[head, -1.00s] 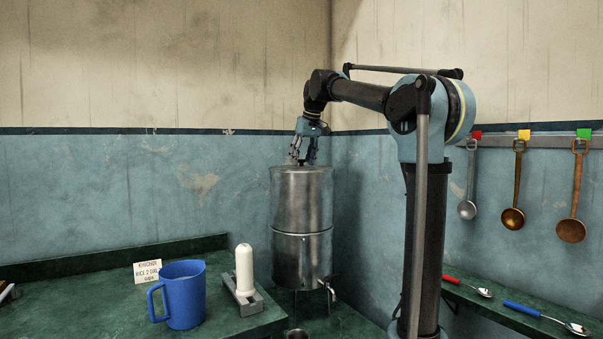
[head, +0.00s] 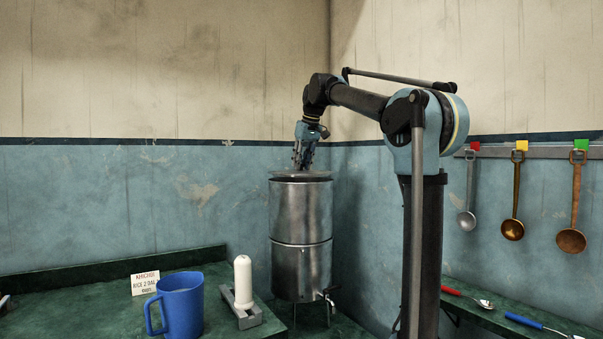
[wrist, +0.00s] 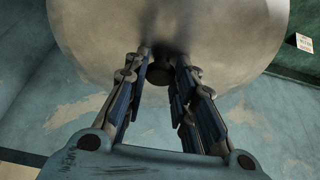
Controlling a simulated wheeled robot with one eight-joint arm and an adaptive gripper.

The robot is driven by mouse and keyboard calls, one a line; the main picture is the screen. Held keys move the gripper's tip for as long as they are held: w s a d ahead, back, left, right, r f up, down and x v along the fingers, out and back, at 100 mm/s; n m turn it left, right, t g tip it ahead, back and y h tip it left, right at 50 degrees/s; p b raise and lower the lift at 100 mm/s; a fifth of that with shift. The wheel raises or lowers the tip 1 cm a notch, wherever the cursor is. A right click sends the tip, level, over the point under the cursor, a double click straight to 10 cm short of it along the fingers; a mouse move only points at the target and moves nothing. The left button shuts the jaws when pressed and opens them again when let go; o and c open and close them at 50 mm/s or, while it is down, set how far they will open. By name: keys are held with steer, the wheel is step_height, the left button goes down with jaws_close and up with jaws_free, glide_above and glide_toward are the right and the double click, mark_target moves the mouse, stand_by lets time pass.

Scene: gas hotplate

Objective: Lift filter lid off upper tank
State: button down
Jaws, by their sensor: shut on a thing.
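The filter is a tall steel cylinder in two stacked parts in the head view, its upper tank (head: 300,212) above its lower tank (head: 301,271) with a tap. The filter lid (head: 300,174) is a grey disc just above the upper tank's rim, with a dark gap beneath it. My gripper (head: 303,165) is above the lid, pointing down. In the wrist view my gripper (wrist: 160,72) is shut on the lid's dark knob (wrist: 159,73), and the pale round lid (wrist: 230,35) fills the top. The inside of the tank is hidden.
A blue jug (head: 180,304), a white filter candle (head: 243,282) on a grey holder and a small sign (head: 145,283) stand on the green counter to the left. Ladles (head: 513,205) hang on the right wall. Spoons (head: 468,297) lie on the right shelf.

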step_height(320, 180, up, 11)
steer(key=shift+f, duration=0.2)
stand_by(0.6)
steer(key=shift+s, duration=0.15)
stand_by(0.3)
